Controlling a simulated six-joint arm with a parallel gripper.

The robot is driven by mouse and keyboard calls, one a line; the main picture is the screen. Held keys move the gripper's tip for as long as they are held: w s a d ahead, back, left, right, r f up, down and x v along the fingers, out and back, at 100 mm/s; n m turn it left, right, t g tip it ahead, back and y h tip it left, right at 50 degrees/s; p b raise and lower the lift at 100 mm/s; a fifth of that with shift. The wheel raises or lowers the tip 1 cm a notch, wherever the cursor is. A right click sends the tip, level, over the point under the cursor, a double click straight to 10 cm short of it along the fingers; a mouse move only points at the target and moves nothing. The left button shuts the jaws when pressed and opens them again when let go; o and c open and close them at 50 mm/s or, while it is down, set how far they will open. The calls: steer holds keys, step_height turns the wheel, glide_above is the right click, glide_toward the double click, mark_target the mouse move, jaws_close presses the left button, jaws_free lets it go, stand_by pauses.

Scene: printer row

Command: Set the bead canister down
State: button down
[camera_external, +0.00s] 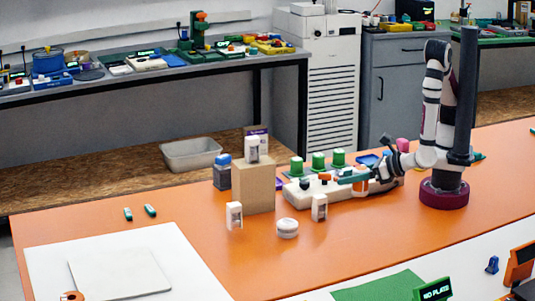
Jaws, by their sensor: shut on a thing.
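My gripper (352,179) is low over the long white block with posts and caps, its fingers pointing left. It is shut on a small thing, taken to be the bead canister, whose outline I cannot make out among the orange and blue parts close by. I cannot tell whether the held thing touches the surface below. Similar white canisters with dark windows stand upright at the front left (234,215), at the front middle (319,207) and on a tan box (252,149).
A long white block (297,190) carries several green caps. The tan box (254,187) stands left of it, beside a blue-lidded jar (222,172). A round white tin (287,228) sits in front. The orange table (185,204) is mostly clear at left. A white panel (120,274) lies front left.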

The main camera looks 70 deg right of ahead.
steer(key=w+a+f+n+y, duration=0.1)
steer(key=w+a+n+y, duration=0.1)
steer(key=w+a, duration=0.45)
steer(key=w+a+f+n+y, duration=0.15)
steer(key=w+a, duration=0.25)
steer(key=a, duration=0.6)
steer(key=w+a+r+n+g+y, duration=0.1)
steer(key=w+a+r+n+y, duration=0.15)
steer(key=w, duration=0.35)
steer(key=w+a+r+n+g+y, duration=0.1)
steer(key=w+a+y, duration=0.15)
steer(key=w, duration=0.45)
steer(key=shift+h, duration=0.35)
steer(key=s+a+f, duration=0.1)
steer(key=a+f, duration=0.1)
steer(key=a, duration=0.1)
steer(key=s+a+f, duration=0.1)
steer(key=a+f, duration=0.1)
steer(key=a, duration=0.2)
steer(key=s+a+f, duration=0.2)
steer(key=a, duration=0.1)
steer(key=shift+a+f, duration=0.15)
steer(key=shift+a, duration=0.15)
steer(key=f, duration=0.4)
steer(key=shift+s+a, duration=0.15)
steer(key=shift+a, duration=0.2)
steer(key=shift+f, duration=0.15)
steer(key=shift+c, duration=1)
jaws_free()
steer(key=shift+f, duration=0.1)
